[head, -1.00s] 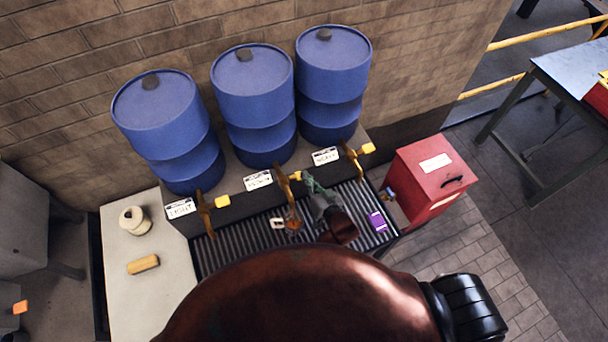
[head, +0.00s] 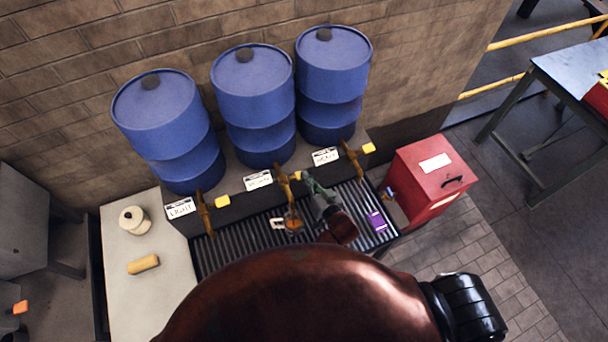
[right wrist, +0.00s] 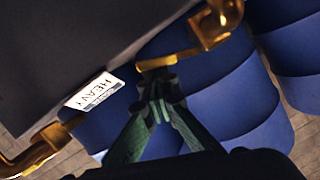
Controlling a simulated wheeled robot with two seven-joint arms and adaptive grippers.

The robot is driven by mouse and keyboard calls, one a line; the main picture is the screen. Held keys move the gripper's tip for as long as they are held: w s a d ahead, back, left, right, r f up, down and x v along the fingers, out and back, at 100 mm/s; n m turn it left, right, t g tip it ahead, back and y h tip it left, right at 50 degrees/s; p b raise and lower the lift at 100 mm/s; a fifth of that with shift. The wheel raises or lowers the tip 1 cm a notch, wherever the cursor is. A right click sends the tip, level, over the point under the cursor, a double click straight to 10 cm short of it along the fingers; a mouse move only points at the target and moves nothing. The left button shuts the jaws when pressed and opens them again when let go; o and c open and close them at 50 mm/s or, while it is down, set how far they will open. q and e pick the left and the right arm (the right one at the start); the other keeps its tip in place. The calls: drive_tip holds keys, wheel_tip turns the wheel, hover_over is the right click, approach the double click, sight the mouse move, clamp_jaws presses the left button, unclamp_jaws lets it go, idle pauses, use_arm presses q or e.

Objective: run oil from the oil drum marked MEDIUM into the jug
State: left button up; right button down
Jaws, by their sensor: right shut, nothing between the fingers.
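The middle blue drum (head: 252,90) stands between the drums labelled LIGHT and HEAVY; its own label (head: 258,180) is blurred. Its brass tap (head: 284,184) hangs over the grate and also shows in the right wrist view (right wrist: 216,24). The jug (head: 293,225), with a pale handle at its left, stands under this tap and looks amber inside. I cannot tell whether oil is running. My right gripper (right wrist: 160,88) is shut and empty, its fingertips at the tap's yellow lever (right wrist: 166,62), apparently touching it. My left gripper is not in view.
The LIGHT drum (head: 165,125) stands left and the HEAVY drum (head: 333,80) right, each with a tap. A purple item (head: 376,222) lies on the grate (head: 235,248). A red cabinet (head: 430,180) stands right. A pale bench (head: 125,285) is at left.

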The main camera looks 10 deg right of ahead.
drive_tip(key=shift+f, duration=0.1)
drive_tip(key=s+d+r+p, duration=0.2)
drive_tip(key=s+r, duration=0.4)
drive_tip(key=s, duration=0.3)
drive_tip(key=shift+s+d, duration=0.2)
drive_tip(key=shift+d, duration=0.65)
drive_tip(key=shift+r, duration=0.1)
